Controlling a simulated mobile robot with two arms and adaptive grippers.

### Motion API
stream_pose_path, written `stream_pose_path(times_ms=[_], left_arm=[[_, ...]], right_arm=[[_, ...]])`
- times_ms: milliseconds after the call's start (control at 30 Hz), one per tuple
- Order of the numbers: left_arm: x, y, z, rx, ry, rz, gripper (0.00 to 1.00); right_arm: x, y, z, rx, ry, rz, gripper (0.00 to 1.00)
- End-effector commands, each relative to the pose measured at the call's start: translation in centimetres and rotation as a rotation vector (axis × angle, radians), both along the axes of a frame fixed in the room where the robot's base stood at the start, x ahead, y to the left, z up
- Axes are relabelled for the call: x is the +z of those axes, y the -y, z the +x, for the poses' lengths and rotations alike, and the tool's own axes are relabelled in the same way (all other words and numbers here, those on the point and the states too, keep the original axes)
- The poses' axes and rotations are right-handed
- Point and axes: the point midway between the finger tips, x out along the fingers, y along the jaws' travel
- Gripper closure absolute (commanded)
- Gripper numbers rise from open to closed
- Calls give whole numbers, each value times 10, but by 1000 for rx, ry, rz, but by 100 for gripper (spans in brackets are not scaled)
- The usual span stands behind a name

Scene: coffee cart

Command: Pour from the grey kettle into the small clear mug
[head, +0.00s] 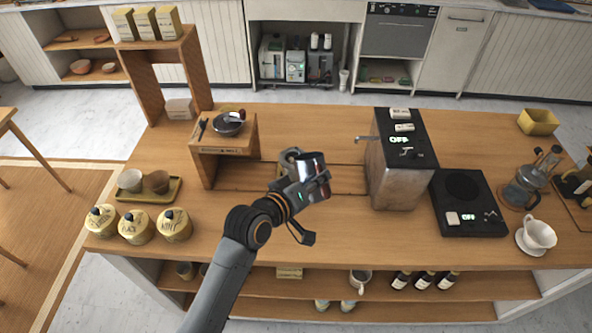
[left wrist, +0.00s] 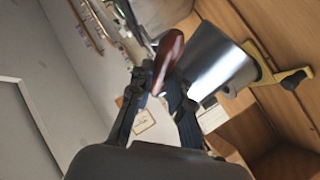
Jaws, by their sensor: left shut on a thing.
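My left gripper (head: 318,188) is shut on the dark red-brown handle of the grey kettle (left wrist: 215,62). The left wrist view shows the shiny metal body beyond the fingers. In the head view the kettle (head: 311,165) is held over the middle of the counter, between the small wooden stand and the metal machine, and is partly covered by my gripper. I cannot make out the small clear mug; it may be hidden behind the kettle or gripper. I cannot see any liquid. My right gripper is not in view.
A metal machine (head: 398,175) stands right of the kettle, with a black hot plate (head: 465,217) beyond it. A wooden stand (head: 206,164) holding a dark bowl (head: 229,124) is to the left. Several yellow canisters (head: 138,226) line the front left. A white cup (head: 539,234) is far right.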

Motion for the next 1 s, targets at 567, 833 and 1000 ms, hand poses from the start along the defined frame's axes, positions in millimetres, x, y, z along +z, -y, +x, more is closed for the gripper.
stream_pose_path(times_ms=[567, 833, 1000], left_arm=[[-1, 0, 0, 0, 16, 1, 100], [-11, 1, -1, 0, 57, 18, 100], [-17, 1, -2, 1, 85, 32, 100]], right_arm=[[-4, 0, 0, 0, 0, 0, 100], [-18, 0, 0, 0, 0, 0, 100], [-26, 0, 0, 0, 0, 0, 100]])
